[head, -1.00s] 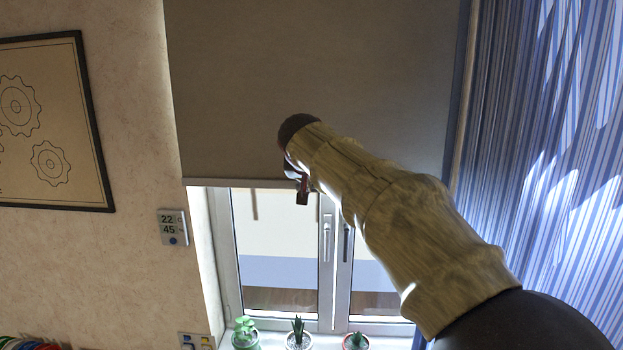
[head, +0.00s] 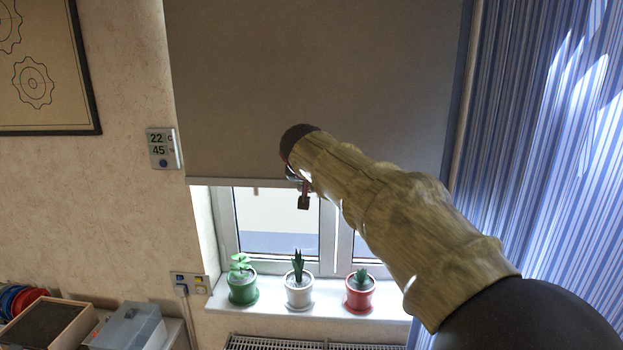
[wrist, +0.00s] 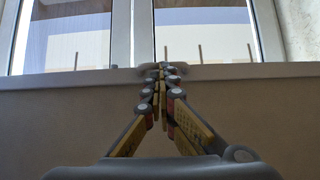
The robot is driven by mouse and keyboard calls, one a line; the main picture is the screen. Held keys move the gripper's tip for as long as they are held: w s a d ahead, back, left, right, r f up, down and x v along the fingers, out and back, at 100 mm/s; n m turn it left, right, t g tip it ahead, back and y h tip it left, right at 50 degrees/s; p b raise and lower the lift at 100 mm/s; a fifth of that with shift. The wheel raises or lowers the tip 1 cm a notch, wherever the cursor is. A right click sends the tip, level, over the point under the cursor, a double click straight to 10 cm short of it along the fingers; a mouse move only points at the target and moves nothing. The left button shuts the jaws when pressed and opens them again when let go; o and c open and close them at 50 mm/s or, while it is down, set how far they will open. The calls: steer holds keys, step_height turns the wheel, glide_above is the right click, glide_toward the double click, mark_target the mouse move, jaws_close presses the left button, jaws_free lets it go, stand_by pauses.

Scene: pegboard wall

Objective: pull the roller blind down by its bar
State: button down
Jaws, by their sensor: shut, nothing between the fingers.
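The roller blind (head: 310,90) is a grey-brown sheet covering the upper window in the head view. Its pale bar (head: 230,182) runs along the lower edge, above the plants. My gripper (head: 303,200) is at the middle of this bar, partly hidden behind my forearm. In the wrist view, the shut fingers (wrist: 161,72) reach the bar (wrist: 70,76), by a small grey piece at its middle. No gap shows between the fingertips. Whether they touch the bar I cannot tell.
Potted plants in green (head: 243,288), white (head: 299,290) and red (head: 360,292) pots stand on the windowsill (head: 330,304) below. A striped curtain (head: 530,150) hangs at the right. A thermostat (head: 163,148) is on the left wall. Open space lies between bar and plants.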

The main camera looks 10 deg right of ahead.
step_height(320, 180, down, 16)
steer(key=b, duration=1.1)
steer(key=shift+r, duration=0.2)
